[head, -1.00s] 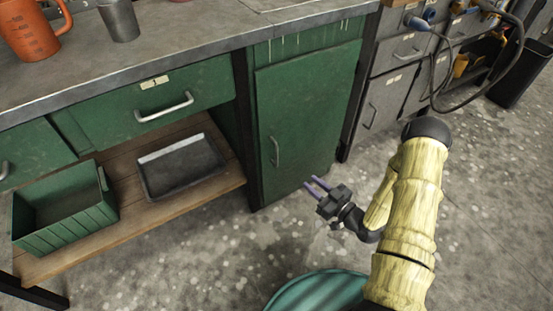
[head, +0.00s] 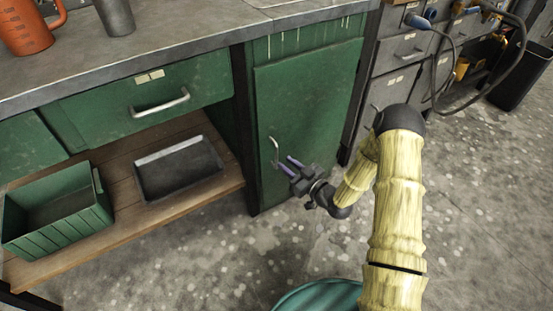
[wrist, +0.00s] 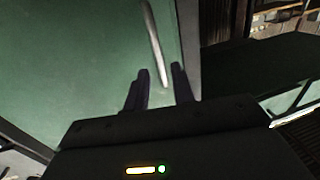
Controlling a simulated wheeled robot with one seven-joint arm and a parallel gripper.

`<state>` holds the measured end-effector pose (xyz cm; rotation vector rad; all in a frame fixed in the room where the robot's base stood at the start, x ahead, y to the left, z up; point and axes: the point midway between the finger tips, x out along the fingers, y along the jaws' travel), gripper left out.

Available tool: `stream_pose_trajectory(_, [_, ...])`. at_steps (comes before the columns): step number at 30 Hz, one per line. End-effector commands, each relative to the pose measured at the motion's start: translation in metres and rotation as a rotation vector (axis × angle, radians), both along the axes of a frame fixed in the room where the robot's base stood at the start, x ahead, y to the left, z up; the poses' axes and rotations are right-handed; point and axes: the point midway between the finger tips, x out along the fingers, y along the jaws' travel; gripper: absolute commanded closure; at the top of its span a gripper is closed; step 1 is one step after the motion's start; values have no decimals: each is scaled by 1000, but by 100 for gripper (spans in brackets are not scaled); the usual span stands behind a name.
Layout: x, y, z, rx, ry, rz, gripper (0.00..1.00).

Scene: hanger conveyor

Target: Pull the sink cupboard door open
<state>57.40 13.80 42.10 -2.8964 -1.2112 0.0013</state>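The green sink cupboard door (head: 310,105) is shut, under the right end of the counter. Its pale vertical bar handle (head: 274,150) is near the door's left edge. My gripper (head: 285,163) is open, with its purple fingers pointing at the door just right of the handle's lower part. In the wrist view the handle (wrist: 154,45) runs down toward the gap between my two fingertips (wrist: 161,75), and the door (wrist: 80,60) fills the left. The fingers are apart and hold nothing. Whether they touch the handle or door is unclear.
A green drawer (head: 150,100) and a wooden shelf (head: 125,190) with a green bin (head: 60,215) and a dark tray (head: 178,168) lie to the left. Grey drawers (head: 400,50) stand right. The floor (head: 200,255) in front is clear.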

Motion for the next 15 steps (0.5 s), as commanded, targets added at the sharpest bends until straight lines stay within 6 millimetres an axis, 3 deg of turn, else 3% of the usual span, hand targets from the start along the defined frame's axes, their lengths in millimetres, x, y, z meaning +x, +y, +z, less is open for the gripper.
stream_pose_trajectory(7, [30,31,-2,0,-4,2,75])
stream_pose_trajectory(15, [42,42,0,-1,-1,-2,75])
